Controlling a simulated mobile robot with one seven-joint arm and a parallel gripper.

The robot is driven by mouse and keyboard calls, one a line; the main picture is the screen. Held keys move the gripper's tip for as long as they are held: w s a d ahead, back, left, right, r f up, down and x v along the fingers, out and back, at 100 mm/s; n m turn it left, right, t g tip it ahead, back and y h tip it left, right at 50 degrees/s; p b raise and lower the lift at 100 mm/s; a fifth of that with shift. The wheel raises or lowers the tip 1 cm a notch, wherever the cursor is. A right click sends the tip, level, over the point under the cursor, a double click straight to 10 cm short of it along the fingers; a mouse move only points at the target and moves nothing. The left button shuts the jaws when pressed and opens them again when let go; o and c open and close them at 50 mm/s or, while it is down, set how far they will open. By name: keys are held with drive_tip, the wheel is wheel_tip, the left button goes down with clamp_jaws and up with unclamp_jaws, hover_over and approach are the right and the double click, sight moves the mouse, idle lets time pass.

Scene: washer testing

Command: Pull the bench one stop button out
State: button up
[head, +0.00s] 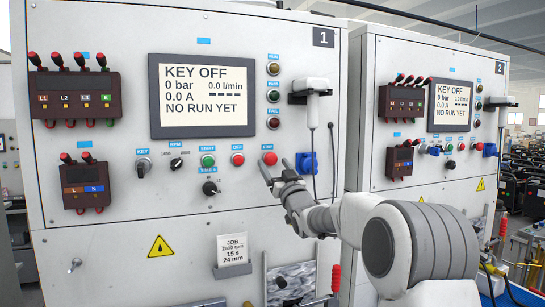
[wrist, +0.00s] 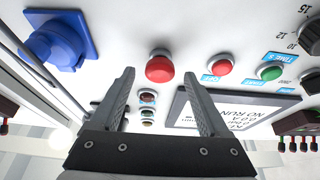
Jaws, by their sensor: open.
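The bench one stop button (head: 269,158) is a red mushroom button on the panel marked 1, right of the red OFF button. In the wrist view the stop button (wrist: 160,66) shows as a large red cap on a silvery base. My gripper (head: 277,168) is open at the panel, just below and right of the stop button. In the wrist view my gripper (wrist: 157,82) has its two fingers spread on either side of the button's line, with the cap beyond the tips. I see no contact with the cap. The bench one screen (head: 202,97) reads KEY OFF and NO RUN YET.
A blue socket (head: 306,163) and a hanging cable (head: 331,160) are right of the button. The OFF button (head: 237,160) and START button (head: 208,161) are to its left. A second bench (head: 420,160) stands further right.

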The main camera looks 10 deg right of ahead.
drive_tip(key=shift+x, duration=1.05)
clamp_jaws()
idle(0.8)
